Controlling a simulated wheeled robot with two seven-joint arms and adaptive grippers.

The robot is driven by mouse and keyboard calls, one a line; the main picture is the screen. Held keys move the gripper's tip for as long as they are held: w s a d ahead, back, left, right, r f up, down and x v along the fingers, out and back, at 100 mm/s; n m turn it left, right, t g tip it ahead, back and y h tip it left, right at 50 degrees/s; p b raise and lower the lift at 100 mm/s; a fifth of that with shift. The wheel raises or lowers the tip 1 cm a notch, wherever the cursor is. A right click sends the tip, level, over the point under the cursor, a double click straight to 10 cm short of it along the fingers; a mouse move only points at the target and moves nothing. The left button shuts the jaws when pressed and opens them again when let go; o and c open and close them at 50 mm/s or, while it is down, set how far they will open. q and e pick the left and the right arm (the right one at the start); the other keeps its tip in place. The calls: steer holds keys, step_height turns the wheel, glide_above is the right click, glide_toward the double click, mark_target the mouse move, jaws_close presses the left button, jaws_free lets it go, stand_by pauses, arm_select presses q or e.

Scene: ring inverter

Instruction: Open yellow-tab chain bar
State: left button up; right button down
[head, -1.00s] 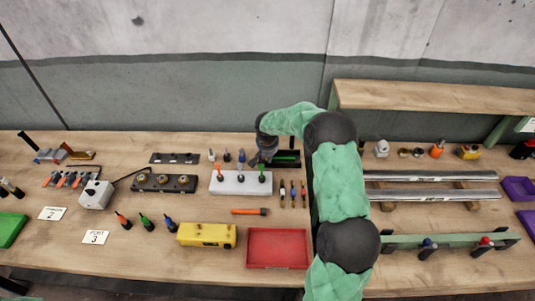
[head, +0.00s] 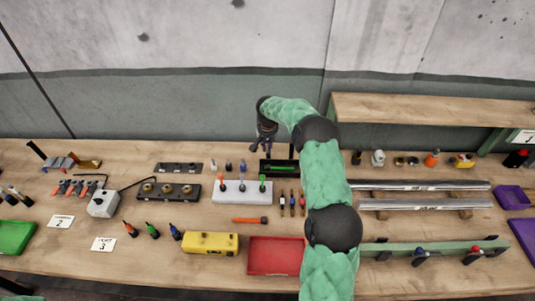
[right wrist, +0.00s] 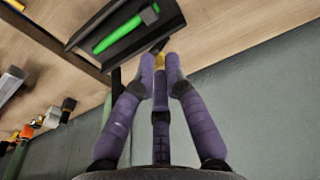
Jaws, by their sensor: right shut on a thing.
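A black tray (head: 266,173) with a bright green bar (head: 284,167) in it lies near the back edge of the bench. In the right wrist view the green bar (right wrist: 117,32) lies in the dark tray, with a small grey piece across it. My right gripper (head: 263,146) is above and behind the tray's left end. In the right wrist view its purple fingers (right wrist: 161,66) are shut on a small yellow tab (right wrist: 159,58), mostly hidden between the fingertips. A thin black upright (head: 291,151) shows by the tray's right side. My left gripper is not in view.
A white block (head: 242,193) with coloured pegs stands in front of the tray. Several small bottles stand just right of it. A red tray (head: 275,256) and a yellow box (head: 210,243) lie nearer the front. A raised wooden shelf (head: 430,108) is at the back right.

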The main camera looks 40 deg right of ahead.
steer(key=w+d+f, duration=0.2)
steer(key=w+d, duration=0.2)
steer(key=shift+w+d+f, duration=0.2)
steer(key=shift+f, duration=0.05)
stand_by(0.4)
steer(key=shift+w, duration=0.1)
stand_by(0.5)
steer(key=c, duration=1.2)
jaws_free()
steer(key=shift+w+f, duration=0.1)
steer(key=shift+w, duration=0.05)
steer(key=shift+o, duration=0.2)
step_height(320, 180, up, 12)
steer(key=shift+f, duration=0.1)
